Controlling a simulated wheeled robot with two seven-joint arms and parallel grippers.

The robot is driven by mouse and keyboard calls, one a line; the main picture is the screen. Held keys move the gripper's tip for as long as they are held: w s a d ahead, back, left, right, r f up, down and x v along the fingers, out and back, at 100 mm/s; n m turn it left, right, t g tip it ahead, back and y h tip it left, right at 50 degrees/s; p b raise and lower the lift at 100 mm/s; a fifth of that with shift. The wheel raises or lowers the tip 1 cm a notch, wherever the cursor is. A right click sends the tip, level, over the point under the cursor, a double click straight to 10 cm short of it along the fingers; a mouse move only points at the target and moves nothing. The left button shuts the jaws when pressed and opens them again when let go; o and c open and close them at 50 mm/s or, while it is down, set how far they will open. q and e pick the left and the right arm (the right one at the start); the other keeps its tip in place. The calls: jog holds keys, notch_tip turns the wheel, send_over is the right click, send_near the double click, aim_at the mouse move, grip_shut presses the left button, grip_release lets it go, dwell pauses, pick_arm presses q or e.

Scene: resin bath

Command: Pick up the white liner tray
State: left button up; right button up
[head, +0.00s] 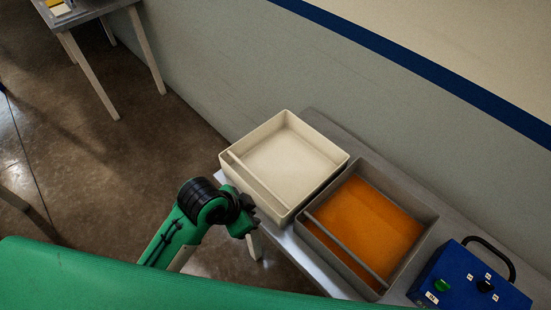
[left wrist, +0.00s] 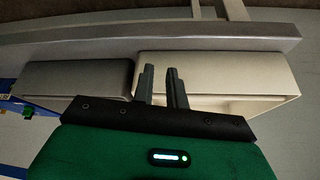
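The white liner tray (head: 295,160) is a cream, square, open box that looks empty. It stands on the grey bench, with a thin bar across its near side. In the left wrist view its outer wall (left wrist: 225,72) fills the middle right. My left gripper (head: 251,216) is at the tray's near side, low by the outer wall, its fingers mostly hidden in the head view. In the left wrist view the gripper (left wrist: 162,82) has two grey fingers apart with nothing held between them. I cannot tell whether they touch the tray. My right gripper is not in view.
A grey tray of orange resin (head: 365,220) stands just right of the white tray. A blue control box (head: 470,280) with a handle is farther right. The grey bench (head: 325,125) runs along the wall. Another table (head: 95,8) stands far left; floor lies between.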

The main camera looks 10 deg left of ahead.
pick_arm(q)
notch_tip(320, 180, up, 11)
jog(key=m+g+y, duration=0.4)
jog(key=m, duration=1.1)
send_over(247, 184)
notch_tip(247, 184, down, 13)
jog(key=p, duration=0.3)
jog(key=shift+r+p, duration=0.1)
jog(key=shift+p, duration=0.3)
jog(key=shift+d+f, duration=0.1)
jog(key=shift+f, duration=0.35)
jog(key=shift+c, duration=0.2)
